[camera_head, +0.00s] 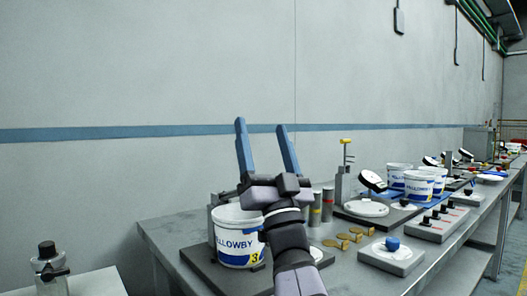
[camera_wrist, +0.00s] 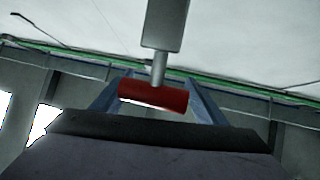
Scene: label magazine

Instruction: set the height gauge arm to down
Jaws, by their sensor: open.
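My gripper (camera_head: 261,125) is open, with its two blue fingers pointing up above the work table in the head view. In the wrist view a red cylindrical handle (camera_wrist: 153,97) on a short metal stem hangs from a grey bar (camera_wrist: 165,25). The handle appears in the space between my open fingers; I cannot tell whether they touch it. This looks like the height gauge arm, but the handle is not visible in the head view. A white HALLOWBY tub (camera_head: 234,238) stands beside my wrist on a dark base plate (camera_head: 205,262).
An upright stand with a yellow top (camera_head: 347,142) and a dial (camera_head: 372,180) stand right of my gripper. Brown tags (camera_head: 350,237), a blue knob (camera_head: 392,243) and more tubs (camera_head: 419,185) crowd the table.

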